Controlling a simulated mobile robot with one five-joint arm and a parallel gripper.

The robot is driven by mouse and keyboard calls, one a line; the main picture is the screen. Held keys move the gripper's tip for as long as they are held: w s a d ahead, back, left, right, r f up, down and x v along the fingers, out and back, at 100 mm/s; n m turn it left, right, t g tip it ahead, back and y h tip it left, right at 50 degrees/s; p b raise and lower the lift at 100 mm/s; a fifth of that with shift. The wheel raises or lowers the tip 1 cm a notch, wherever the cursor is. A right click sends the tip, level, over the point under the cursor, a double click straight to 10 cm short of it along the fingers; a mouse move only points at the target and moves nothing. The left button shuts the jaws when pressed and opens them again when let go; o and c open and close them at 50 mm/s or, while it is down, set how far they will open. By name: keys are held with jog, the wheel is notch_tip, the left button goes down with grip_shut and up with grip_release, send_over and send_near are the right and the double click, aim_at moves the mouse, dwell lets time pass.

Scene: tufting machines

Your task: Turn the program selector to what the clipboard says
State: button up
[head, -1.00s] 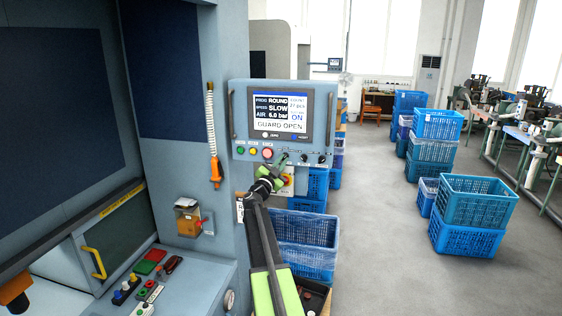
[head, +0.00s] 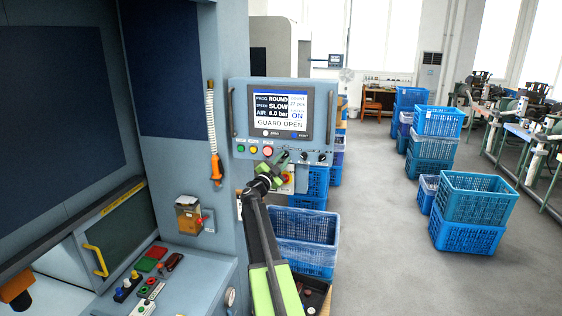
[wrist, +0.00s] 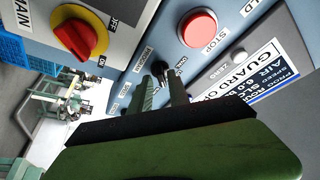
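The program selector (wrist: 159,70) is a small black knob beside a PROGRAM label in the wrist view, with an OVAL label on its right. My gripper (wrist: 160,80) has its two fingers apart at the knob, one on each side; I cannot tell whether they touch it. In the head view my gripper (head: 283,158) is at the lower edge of the control panel (head: 235,95) and hides the selector. The panel screen (head: 280,110) reads PROG ROUND, SPEED SLOW, AIR 6.0 bar, GUARD OPEN. I cannot make out a clipboard in either view.
A red STOP button (wrist: 198,28) and a red-and-yellow main switch (wrist: 80,35) are close to my fingers. Two more black knobs (head: 305,156) are right of my gripper. Blue crates (head: 300,235) stand below and behind the panel. The aisle floor (head: 385,240) is clear.

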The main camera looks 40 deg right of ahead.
jog(key=shift+o, duration=0.6)
jog(key=shift+a, duration=0.1)
jog(key=b+v, duration=0.4)
jog(key=v, duration=1.3)
jog(key=shift+f+b, duration=0.15)
jog(key=shift+b, duration=0.15)
jog(key=shift+a, duration=0.15)
